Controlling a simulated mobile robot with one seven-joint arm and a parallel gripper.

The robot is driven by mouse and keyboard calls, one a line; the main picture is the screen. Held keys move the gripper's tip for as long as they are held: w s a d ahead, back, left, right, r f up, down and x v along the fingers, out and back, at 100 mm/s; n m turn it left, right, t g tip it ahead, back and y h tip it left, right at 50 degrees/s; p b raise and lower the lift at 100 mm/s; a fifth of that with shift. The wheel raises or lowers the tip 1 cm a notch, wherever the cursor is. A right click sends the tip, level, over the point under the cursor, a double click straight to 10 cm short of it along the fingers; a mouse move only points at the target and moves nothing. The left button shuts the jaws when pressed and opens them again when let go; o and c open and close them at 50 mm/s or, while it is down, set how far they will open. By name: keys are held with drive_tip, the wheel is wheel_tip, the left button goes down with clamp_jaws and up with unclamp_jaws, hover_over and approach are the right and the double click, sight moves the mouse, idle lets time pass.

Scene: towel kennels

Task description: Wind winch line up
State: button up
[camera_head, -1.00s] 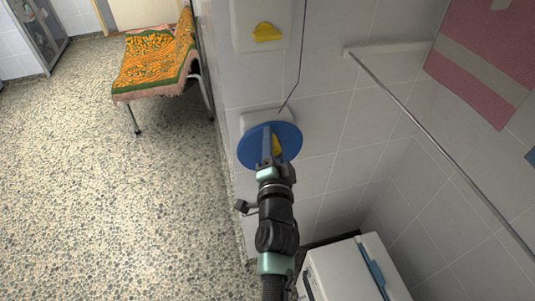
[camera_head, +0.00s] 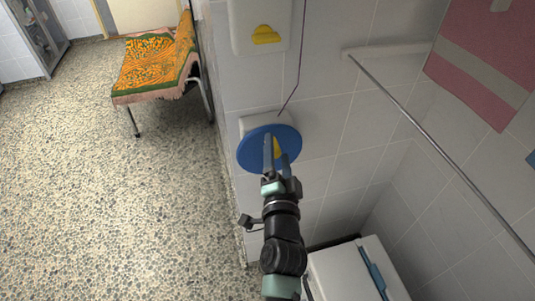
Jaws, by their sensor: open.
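The winch is a blue disc (camera_head: 251,148) on a white box (camera_head: 250,124) on the tiled wall, with a yellow part (camera_head: 278,150) on its face. A thin dark line (camera_head: 299,65) runs up from the top of the winch and out of the picture. My gripper (camera_head: 276,147) is open in front of the disc, with its fingers over the lower middle of the face, close to the yellow part. The fingers hide some of the disc and the yellow part. I cannot tell whether they touch it.
A white wall box with a yellow piece (camera_head: 266,35) is above the winch. A metal rail (camera_head: 430,135) slopes across the right. A white appliance (camera_head: 343,271) stands below right. A chair with an orange patterned towel (camera_head: 150,65) stands at upper left. The speckled floor on the left is clear.

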drive_tip(key=s+d+b, duration=0.1)
drive_tip(key=s, duration=0.4)
drive_tip(key=shift+s+d, duration=0.4)
wheel_tip(320, 180, up, 26)
drive_tip(key=a+f+n+t+y, duration=0.1)
drive_tip(key=a+n+t, duration=0.25)
drive_tip(key=n, duration=0.35)
drive_tip(key=s+r+n+t, duration=0.1)
drive_tip(key=s+r+t, duration=0.1)
drive_tip(key=s+r, duration=0.2)
drive_tip(key=s+d+r+n+t+h, duration=0.1)
drive_tip(key=s+r, duration=0.4)
drive_tip(key=r, duration=0.6)
drive_tip(key=s+r+n+t+h, duration=0.1)
drive_tip(key=s+r+n+t, duration=0.1)
drive_tip(key=r, duration=0.5)
drive_tip(key=shift+s+d+r+t, duration=0.35)
drive_tip(key=shift+s+t, duration=0.1)
drive_tip(key=shift+s, duration=0.7)
